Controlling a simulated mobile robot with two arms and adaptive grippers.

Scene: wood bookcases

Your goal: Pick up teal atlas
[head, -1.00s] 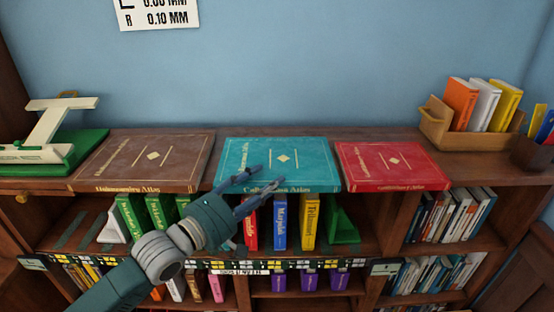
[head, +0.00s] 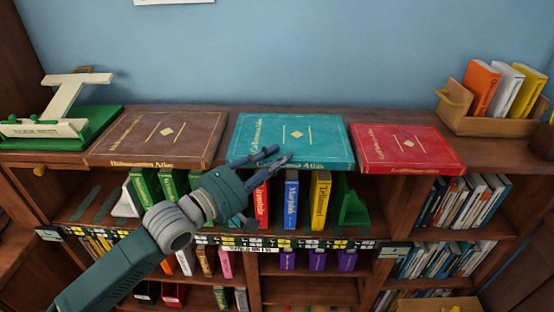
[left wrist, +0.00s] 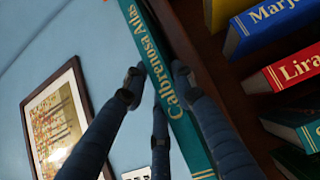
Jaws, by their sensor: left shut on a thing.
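The teal atlas (head: 315,132) lies flat on top of the bookcase, between a brown atlas (head: 150,138) and a red atlas (head: 405,145). My left gripper (head: 268,157) is at the teal atlas's front edge, left of its middle, and is shut on it. In the left wrist view, the teal spine (left wrist: 140,22) with its gold title runs between the fingers (left wrist: 160,85). The fingers cover part of the spine and cover. I cannot tell whether the atlas is raised off the top. My right gripper is out of view.
A green and white book rest (head: 60,130) stands at the left end. A wooden box of books (head: 460,105) stands at the right end. A framed picture (left wrist: 65,120) hangs on the blue wall.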

